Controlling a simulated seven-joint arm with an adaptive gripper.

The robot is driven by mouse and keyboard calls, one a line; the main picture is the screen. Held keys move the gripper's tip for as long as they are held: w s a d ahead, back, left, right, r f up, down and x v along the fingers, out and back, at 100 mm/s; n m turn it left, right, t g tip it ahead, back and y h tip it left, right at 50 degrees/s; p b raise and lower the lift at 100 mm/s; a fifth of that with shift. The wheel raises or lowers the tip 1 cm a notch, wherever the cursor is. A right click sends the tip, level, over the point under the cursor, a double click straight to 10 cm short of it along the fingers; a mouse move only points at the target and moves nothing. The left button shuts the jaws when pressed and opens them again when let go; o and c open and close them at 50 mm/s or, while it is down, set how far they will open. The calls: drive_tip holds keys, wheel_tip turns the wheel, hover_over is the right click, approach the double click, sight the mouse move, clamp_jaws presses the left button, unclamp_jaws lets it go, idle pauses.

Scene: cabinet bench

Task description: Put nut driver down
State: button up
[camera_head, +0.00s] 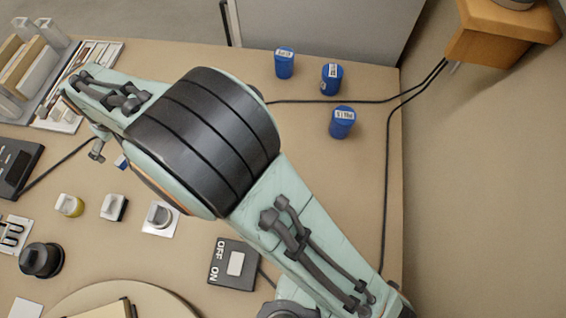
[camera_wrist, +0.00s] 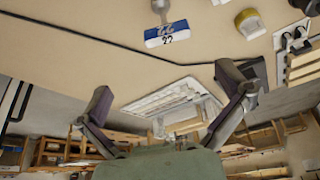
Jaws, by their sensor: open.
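My gripper (camera_wrist: 167,82) is open in the wrist view, its two dark fingers wide apart with nothing held between them. A flat white tray (camera_wrist: 152,103) with slots shows between and beyond the fingers. In the head view a white tray with slim tools (camera_head: 101,52) lies at the upper left, partly behind my arm. I cannot tell which item is the nut driver. A blue and white block marked 22 (camera_wrist: 167,34) lies ahead of the fingers, apart from them. My arm hides most of the gripper in the head view.
Three blue cylinders (camera_head: 342,122) stand at the upper right of the bench. A dark cable crosses the bench. The right side is mostly clear.

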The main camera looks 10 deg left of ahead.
drive_tip(key=w+d+r+m+h, duration=0.1)
drive_tip(key=w+d+r+m, duration=0.15)
drive_tip(key=d, duration=0.75)
drive_tip(key=w+d+r+m+h, duration=0.1)
drive_tip(key=d+r+m, duration=0.15)
drive_tip(key=d, duration=0.65)
drive_tip(key=w+d+r+m+h, duration=0.1)
drive_tip(key=d+r+m, duration=0.15)
drive_tip(key=d, duration=0.75)
drive_tip(key=s+d+f+m+g, duration=0.1)
drive_tip(key=s+d+m, duration=0.3)
drive_tip(key=s+d, duration=0.9)
drive_tip(key=shift+s+d+f+m+g, duration=0.35)
drive_tip(key=shift+d+g, duration=0.15)
drive_tip(key=shift+d, duration=0.3)
